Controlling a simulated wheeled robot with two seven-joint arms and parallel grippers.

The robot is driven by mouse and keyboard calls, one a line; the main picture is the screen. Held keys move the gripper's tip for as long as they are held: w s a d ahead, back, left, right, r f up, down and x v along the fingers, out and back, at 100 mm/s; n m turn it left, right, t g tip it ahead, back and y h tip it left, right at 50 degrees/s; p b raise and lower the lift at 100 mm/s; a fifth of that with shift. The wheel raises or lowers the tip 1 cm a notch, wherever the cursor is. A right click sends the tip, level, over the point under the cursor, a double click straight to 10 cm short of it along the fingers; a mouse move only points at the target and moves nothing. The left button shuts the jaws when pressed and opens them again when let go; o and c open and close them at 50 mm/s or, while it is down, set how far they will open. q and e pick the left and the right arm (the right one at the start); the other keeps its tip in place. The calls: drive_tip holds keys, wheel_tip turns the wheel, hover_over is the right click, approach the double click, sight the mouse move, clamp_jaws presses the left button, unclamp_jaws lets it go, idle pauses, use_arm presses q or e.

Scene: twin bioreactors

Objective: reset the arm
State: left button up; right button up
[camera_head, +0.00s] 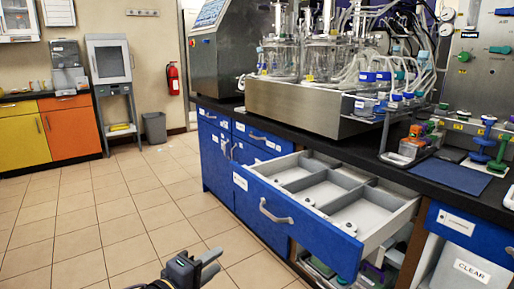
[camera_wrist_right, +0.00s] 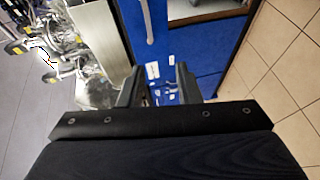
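My right gripper (camera_head: 213,264) is low in the head view, left of the pulled-out blue drawer (camera_head: 293,221) and apart from it. In the right wrist view its two black fingers (camera_wrist_right: 158,85) stand apart with nothing between them, so it is open and empty. Blue cabinet fronts (camera_wrist_right: 180,60) show beyond the fingers there. My left gripper is in neither view.
The drawer juts into the aisle; its grey compartments hold a few small pale items. The black counter (camera_head: 330,150) carries the glass bioreactors (camera_head: 318,58) and tubing. The tiled floor (camera_head: 110,215) at left is clear. A grey bin (camera_head: 155,127) stands far back.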

drive_tip(key=s+d+f+m+g+y, duration=0.25)
drive_tip(key=d+g, duration=0.25)
drive_tip(key=d, duration=0.7)
drive_tip(key=s+d+f+m+g+y, duration=0.1)
drive_tip(key=s+d+f+m+g, duration=0.2)
drive_tip(key=d, duration=0.9)
drive_tip(key=s+d+f+m+y, duration=0.1)
drive_tip(key=s+d+m+y, duration=0.25)
drive_tip(key=s, duration=0.55)
drive_tip(key=s+d+f+m+y, duration=0.25)
drive_tip(key=s+y, duration=0.25)
drive_tip(key=s, duration=0.3)
use_arm(q)
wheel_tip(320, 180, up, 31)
drive_tip(key=p, duration=3.1)
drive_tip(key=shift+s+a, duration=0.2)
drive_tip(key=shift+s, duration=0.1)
use_arm(e)
wheel_tip(320, 180, up, 32)
drive_tip(key=shift+s+f+m, duration=0.15)
drive_tip(key=shift+s+m, duration=0.15)
drive_tip(key=shift+m, duration=0.15)
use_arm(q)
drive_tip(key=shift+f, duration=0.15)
use_arm(e)
drive_tip(key=shift+f, duration=0.1)
